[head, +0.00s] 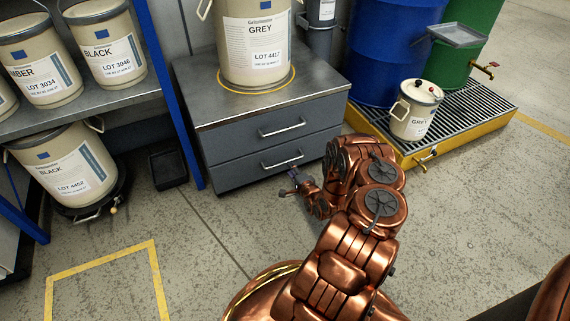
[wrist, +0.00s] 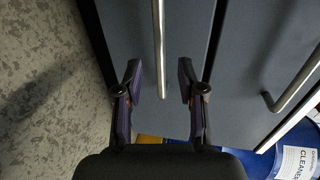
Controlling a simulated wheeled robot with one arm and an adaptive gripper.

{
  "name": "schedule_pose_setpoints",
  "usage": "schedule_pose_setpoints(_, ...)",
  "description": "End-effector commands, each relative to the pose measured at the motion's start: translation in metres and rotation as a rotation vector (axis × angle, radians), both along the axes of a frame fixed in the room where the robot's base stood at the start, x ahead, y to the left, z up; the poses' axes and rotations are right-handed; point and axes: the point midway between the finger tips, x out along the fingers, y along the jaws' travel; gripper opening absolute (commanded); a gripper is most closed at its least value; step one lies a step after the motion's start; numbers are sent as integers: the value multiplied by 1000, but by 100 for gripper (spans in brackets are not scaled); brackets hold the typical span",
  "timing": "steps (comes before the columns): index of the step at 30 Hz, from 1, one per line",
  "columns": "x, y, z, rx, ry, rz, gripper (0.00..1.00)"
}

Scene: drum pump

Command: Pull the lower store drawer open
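The lower store drawer (head: 240,172) is the bottom dark-grey front of a two-drawer cabinet; it looks shut. Its metal bar handle (head: 281,160) shows in the head view. My gripper (head: 291,184) is just in front of the handle, low over the floor. In the wrist view my gripper (wrist: 160,82) is open, one finger on each side of the lower handle (wrist: 160,45). There is a gap between the bar and each finger. I cannot tell how deep the bar sits between the fingers. The lower drawer front (wrist: 128,28) lies behind it.
The upper drawer (head: 240,137) has a similar handle (head: 282,128) and looks shut. A GREY drum (head: 254,40) stands on the cabinet top. A yellow-edged grating platform (head: 470,110) is to the right, a blue rack post (head: 172,95) to the left. Floor before the cabinet is clear.

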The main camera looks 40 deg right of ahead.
Motion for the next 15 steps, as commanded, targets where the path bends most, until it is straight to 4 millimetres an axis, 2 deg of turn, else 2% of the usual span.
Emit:
schedule_pose_setpoints(12,48,-18,-11,-4,-4,-1,39)
schedule_pose_setpoints(15,55,-20,-12,-1,-1,-1,39)
